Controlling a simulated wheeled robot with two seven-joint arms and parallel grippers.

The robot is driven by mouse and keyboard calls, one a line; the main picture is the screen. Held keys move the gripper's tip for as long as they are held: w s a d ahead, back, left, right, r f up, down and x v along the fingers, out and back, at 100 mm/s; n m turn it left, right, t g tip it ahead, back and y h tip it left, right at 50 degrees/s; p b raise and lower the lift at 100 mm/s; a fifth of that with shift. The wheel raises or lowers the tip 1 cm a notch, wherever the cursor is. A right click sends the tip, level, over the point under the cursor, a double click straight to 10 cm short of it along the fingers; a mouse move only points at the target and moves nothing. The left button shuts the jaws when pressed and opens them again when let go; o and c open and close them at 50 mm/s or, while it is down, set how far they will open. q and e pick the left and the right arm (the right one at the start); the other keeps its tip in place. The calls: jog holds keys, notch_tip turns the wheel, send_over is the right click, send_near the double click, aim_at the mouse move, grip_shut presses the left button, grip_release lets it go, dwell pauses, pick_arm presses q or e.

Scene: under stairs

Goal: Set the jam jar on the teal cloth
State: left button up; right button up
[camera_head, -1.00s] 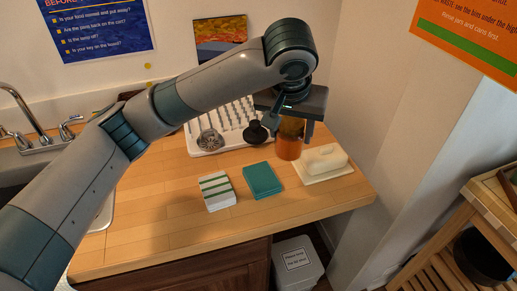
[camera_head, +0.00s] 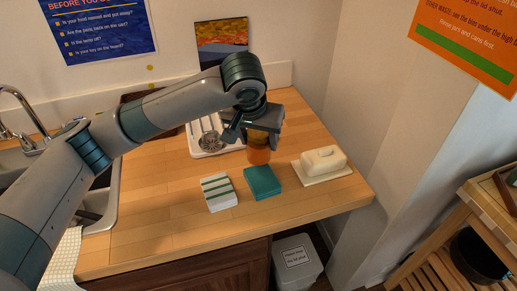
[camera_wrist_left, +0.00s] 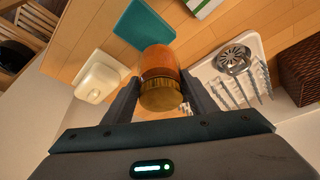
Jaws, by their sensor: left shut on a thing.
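The jam jar (camera_head: 259,155) is an amber jar with a gold lid. My left gripper (camera_head: 262,128) is shut on it near the lid and holds it upright, just behind the teal cloth in the head view. The jar also shows between the fingers in the left wrist view (camera_wrist_left: 158,68). The teal cloth (camera_head: 263,182) is a folded square on the wooden counter, and nothing lies on it. It also shows at the top of the left wrist view (camera_wrist_left: 142,30). Whether the jar touches the counter I cannot tell. My right gripper is not in view.
A green-striped white cloth (camera_head: 219,193) lies left of the teal one. A cream butter dish (camera_head: 323,163) stands to the right. A white drying rack (camera_head: 197,146) with a metal strainer is behind. The counter's front strip is clear; the sink is at left.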

aim_at(258, 150)
pick_arm(q)
notch_tip(258, 150, down, 3)
jog(key=shift+r+p, duration=0.15)
jog(key=shift+p, duration=0.4)
jog(key=shift+f, duration=0.5)
jog(key=o, duration=1.7)
jog(key=shift+f, duration=0.15)
jog(key=shift+c, duration=0.2)
